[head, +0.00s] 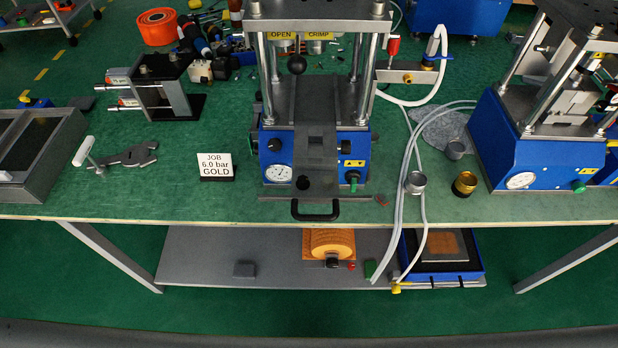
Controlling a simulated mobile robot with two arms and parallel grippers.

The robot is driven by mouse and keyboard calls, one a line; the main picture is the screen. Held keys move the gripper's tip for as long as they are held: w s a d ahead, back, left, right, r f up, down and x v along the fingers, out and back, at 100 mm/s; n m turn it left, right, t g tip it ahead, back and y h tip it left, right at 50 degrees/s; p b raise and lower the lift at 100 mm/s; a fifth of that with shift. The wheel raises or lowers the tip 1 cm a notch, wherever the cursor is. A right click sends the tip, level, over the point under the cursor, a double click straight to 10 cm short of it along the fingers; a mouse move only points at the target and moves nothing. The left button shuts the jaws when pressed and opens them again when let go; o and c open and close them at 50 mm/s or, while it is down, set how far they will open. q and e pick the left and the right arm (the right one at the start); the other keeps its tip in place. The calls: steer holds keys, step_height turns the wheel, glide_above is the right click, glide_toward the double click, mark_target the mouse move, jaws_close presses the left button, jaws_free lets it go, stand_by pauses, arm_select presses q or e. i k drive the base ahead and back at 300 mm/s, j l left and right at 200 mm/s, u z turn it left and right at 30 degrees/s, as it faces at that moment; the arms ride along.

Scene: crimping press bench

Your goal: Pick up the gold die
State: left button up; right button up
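The gold die (465,184) is a small ring-shaped cup standing on the green bench top, right of the blue crimping press (315,155). It is near the bench's front edge. A silver die (416,184) stands to its left, with white hoses passing close by or under it. Neither my left nor my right gripper is in view.
A second blue press (545,150) stands close on the right. A JOB sign (216,166) reads "6.0 bar GOLD". White hoses (407,150) run over the front edge. A grey tray (45,150) is at left; a lower shelf (205,260) holds several items.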

mark_target(466, 182)
steer(key=z, duration=1.15)
steer(key=u, duration=0.25)
steer(key=i+l+u, duration=0.15)
steer(key=l+u, duration=0.15)
steer(key=i+l+u, duration=0.25)
steer(key=l+u, duration=0.3)
steer(key=k+l, duration=0.05)
steer(key=l, duration=0.05)
